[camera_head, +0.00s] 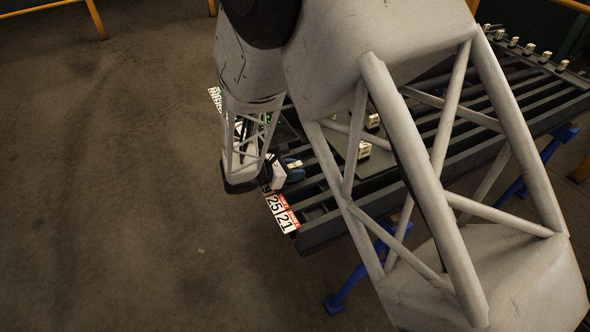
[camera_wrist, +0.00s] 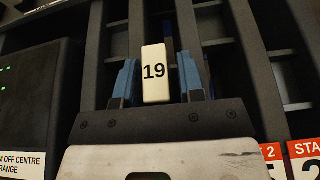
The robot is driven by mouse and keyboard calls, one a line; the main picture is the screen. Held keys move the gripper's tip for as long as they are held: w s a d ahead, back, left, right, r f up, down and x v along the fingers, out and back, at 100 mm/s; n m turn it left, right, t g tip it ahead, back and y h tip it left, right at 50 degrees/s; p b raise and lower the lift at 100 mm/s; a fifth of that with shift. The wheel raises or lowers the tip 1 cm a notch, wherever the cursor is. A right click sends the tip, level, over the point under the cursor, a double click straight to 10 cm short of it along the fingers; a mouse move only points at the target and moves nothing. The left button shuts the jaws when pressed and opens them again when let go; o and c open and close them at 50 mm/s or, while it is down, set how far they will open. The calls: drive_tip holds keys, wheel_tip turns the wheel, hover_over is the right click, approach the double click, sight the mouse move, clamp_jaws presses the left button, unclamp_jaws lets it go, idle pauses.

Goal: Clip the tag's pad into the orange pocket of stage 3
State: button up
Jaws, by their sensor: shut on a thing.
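The tag (camera_wrist: 154,72) is a cream block with a black "19", upright in the middle of the wrist view. My gripper (camera_wrist: 157,62) has two blue fingers, one on each side of the tag, and is shut on it. In the head view my gripper (camera_head: 293,174) is at the near left end of the dark slatted bench, mostly behind my own arm. A small cream piece shows just beyond its fingers there. No orange pocket can be made out in either view, and I cannot tell which stage lies under the gripper.
The dark slatted bench (camera_head: 318,232) runs to the upper right on blue legs. Number signs with red tops (camera_head: 280,212) line its left end. Several cream blocks (camera_head: 530,48) stand along its far edge. A dark box (camera_wrist: 35,95) with green lights is left in the wrist view.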

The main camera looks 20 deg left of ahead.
drive_tip(key=shift+s+f, duration=0.2)
drive_tip(key=shift+f, duration=0.55)
drive_tip(key=shift+s+f, duration=0.15)
drive_tip(key=shift+f, duration=0.6)
drive_tip(key=o, duration=1.2)
drive_tip(key=shift+s+a+r, duration=0.1)
drive_tip(key=shift+a, duration=0.05)
drive_tip(key=shift+s+a+r, duration=1.1)
drive_tip(key=shift+a+r, duration=0.15)
drive_tip(key=shift+r, duration=0.15)
drive_tip(key=shift+s+a+r, duration=1.1)
drive_tip(key=shift+a+r, duration=0.15)
drive_tip(key=shift+r, duration=0.15)
drive_tip(key=shift+w+r, duration=0.1)
